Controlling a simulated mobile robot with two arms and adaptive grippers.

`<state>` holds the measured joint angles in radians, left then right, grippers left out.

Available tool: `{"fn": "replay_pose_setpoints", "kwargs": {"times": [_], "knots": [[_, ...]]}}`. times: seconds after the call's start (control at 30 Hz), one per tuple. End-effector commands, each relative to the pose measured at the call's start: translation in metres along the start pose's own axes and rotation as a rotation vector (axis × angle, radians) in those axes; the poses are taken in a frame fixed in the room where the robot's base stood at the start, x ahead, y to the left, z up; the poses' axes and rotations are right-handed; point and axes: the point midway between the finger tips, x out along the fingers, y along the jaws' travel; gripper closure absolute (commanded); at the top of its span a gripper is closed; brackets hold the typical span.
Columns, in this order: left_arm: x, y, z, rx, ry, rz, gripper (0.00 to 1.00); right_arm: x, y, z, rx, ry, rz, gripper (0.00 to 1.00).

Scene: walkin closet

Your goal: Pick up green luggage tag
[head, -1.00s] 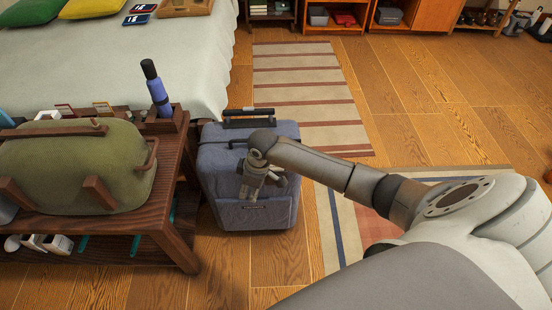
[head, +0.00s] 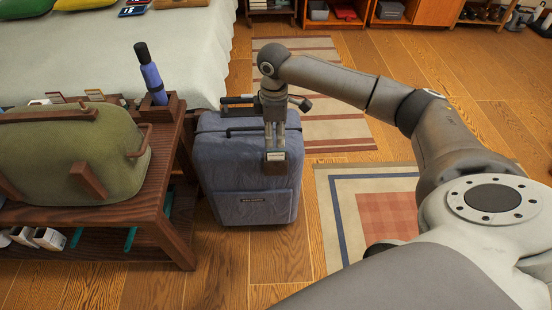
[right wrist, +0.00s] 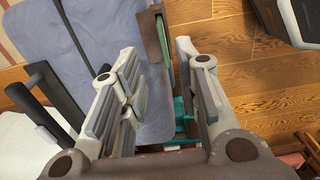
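In the right wrist view, a narrow brown piece with a green side (right wrist: 163,36), which looks like the green luggage tag seen nearly edge-on, lies at the far end of the gap between my right fingertips. My right gripper (right wrist: 163,62) appears open, with one finger on each side of the gap; I cannot tell whether either finger touches the piece. In the head view, my right gripper (head: 278,152) points down over the front of the blue suitcase (head: 230,170). A small pale, brown-edged plate shows at its fingertips. My left gripper is not in view.
A dark wooden table (head: 160,208) with a green bag (head: 85,160) and a blue bottle (head: 151,78) stands left of the suitcase. The bed (head: 190,50) is behind. Rugs (head: 345,180) and open floor lie to the right.

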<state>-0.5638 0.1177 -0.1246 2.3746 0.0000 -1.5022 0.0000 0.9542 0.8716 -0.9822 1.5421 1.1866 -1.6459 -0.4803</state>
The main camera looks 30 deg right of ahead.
Motion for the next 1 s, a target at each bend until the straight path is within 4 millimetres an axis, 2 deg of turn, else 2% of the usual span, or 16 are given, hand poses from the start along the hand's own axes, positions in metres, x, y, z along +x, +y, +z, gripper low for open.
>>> {"fn": "replay_pose_setpoints", "kwargs": {"times": [0.13, 0.27, 0.43, 0.63, 0.9, 1.0], "knots": [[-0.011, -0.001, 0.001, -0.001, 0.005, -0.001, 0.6, 0.013, 0.0, 0.0, -0.001, 0.0, 0.0, 0.7], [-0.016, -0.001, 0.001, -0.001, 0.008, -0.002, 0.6, 0.018, -0.001, 0.0, -0.001, 0.0, 0.0, 0.7], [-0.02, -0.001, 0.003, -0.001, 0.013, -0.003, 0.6, 0.035, -0.003, 0.003, 0.0, -0.001, 0.0, 0.7], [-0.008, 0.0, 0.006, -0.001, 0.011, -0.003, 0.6, 0.065, -0.005, 0.004, 0.0, -0.001, 0.0, 0.7], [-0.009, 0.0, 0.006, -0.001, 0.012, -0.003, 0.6, 0.067, -0.005, 0.004, 0.0, 0.0, 0.002, 0.7], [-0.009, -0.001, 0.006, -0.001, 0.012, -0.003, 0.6, 0.067, -0.005, 0.004, -0.001, 0.0, 0.002, 0.82]]}}
